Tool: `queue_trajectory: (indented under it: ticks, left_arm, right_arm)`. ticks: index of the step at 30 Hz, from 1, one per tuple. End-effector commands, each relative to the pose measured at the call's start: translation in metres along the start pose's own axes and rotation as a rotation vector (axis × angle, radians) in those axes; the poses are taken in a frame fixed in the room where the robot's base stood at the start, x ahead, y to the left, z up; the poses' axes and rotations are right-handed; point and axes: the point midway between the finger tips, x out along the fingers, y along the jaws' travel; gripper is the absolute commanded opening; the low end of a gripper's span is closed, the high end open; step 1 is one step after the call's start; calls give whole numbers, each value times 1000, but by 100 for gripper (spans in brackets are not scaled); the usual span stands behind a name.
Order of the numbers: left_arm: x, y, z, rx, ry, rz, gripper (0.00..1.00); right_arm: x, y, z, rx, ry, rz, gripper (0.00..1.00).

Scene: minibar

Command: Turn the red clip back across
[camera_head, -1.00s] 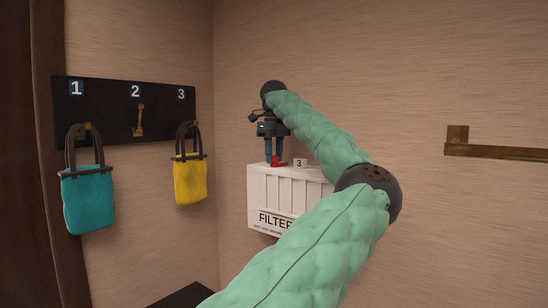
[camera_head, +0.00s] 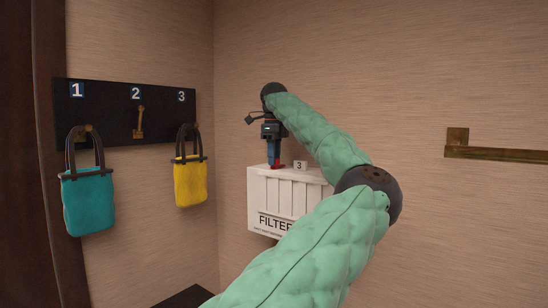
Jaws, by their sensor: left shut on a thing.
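The red clip (camera_head: 277,166) is a small red piece on top of the white filter box (camera_head: 256,200), near its left end. My left gripper (camera_head: 274,156) points down from above with its blue fingers closed together on the clip. The fingers partly cover the clip, so its exact angle is hard to tell. A small tag marked 3 (camera_head: 300,165) stands just right of the clip on the box top. My right gripper is not in view.
A black hook board (camera_head: 120,110) with numbers 1 to 3 is on the left wall. A teal bag (camera_head: 88,202) hangs under 1 and a yellow bag (camera_head: 190,182) under 3. A brass rail (camera_head: 495,153) is on the right wall.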

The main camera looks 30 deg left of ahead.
Motion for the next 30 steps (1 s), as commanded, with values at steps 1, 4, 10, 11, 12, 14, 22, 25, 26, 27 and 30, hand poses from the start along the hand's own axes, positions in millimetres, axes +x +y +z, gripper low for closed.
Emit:
queue_trajectory:
  ticks: [1,4,10,11,12,14,22,25,26,27,30]
  left_arm:
    - [-4,0,-1,2,-2,-5,9]
    - [-4,0,-1,2,-2,-5,9]
    - [-3,0,0,2,-1,-3,53]
    - [-2,0,0,2,-1,-3,53]
    - [-2,0,0,2,-1,-3,53]
    - [-2,0,0,1,-1,-2,53]
    - [-8,0,0,2,1,-3,53]
    - [-18,0,-1,2,0,-4,53]
    - [-22,0,-1,3,0,-4,53]
    - [-27,0,-1,3,0,-5,53]
    - [-40,0,-1,3,0,-4,53]
  right_arm:
    - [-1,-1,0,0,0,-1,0]
    - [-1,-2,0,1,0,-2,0]
    - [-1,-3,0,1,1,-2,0]
    - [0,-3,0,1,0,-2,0]
    - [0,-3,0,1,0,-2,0]
    - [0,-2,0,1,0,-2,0]
    - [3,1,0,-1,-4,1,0]
    - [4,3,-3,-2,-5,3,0]
    - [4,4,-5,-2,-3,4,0]
    - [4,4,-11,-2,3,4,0]
    - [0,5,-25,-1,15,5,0]
